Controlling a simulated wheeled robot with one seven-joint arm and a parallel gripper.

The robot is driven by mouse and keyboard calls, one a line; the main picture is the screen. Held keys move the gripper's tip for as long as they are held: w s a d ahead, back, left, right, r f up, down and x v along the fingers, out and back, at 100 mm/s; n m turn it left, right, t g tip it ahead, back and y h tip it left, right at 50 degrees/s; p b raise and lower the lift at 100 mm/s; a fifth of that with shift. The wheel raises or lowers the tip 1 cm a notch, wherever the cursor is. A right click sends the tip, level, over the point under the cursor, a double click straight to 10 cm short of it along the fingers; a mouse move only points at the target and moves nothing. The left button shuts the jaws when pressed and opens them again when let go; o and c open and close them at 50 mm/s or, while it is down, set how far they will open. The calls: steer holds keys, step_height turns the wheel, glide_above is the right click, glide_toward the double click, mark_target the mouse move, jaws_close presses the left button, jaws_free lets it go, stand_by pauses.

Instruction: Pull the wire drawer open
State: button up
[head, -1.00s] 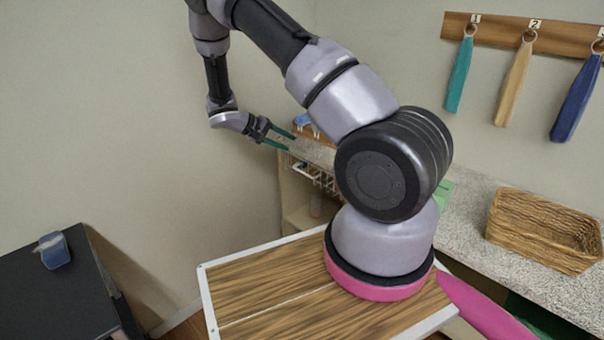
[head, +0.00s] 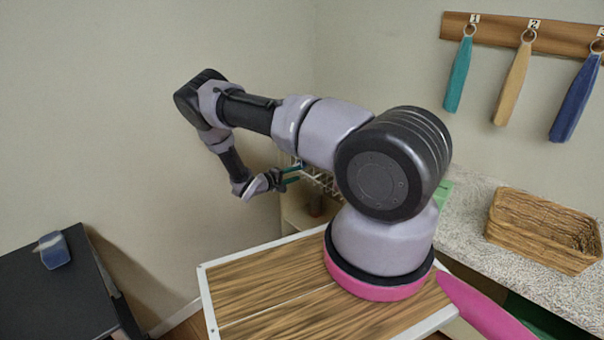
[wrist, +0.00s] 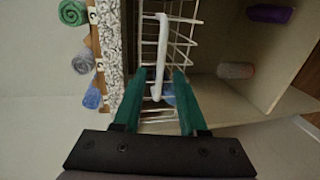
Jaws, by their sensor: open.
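The white wire drawer (wrist: 184,32) is under the counter, and its front faces my gripper in the wrist view. A white bar handle (wrist: 161,60) runs along the drawer front. My gripper (wrist: 161,72) is open, with its two green fingers on either side of the handle's lower part in that view. I cannot tell whether the fingers touch it. In the head view my gripper (head: 295,174) is at the drawer (head: 322,180), which is partly hidden behind my arm.
A speckled counter (head: 470,215) holds a wicker basket (head: 540,228). Rolled towels (wrist: 76,52) show at the wrist view's left. Shelf compartments beside the drawer hold a purple roll (wrist: 270,13) and a grey-pink roll (wrist: 236,70). A black cabinet (head: 60,295) stands at left.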

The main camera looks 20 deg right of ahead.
mark_target(302, 172)
steer(key=shift+x, duration=2.1)
jaws_close()
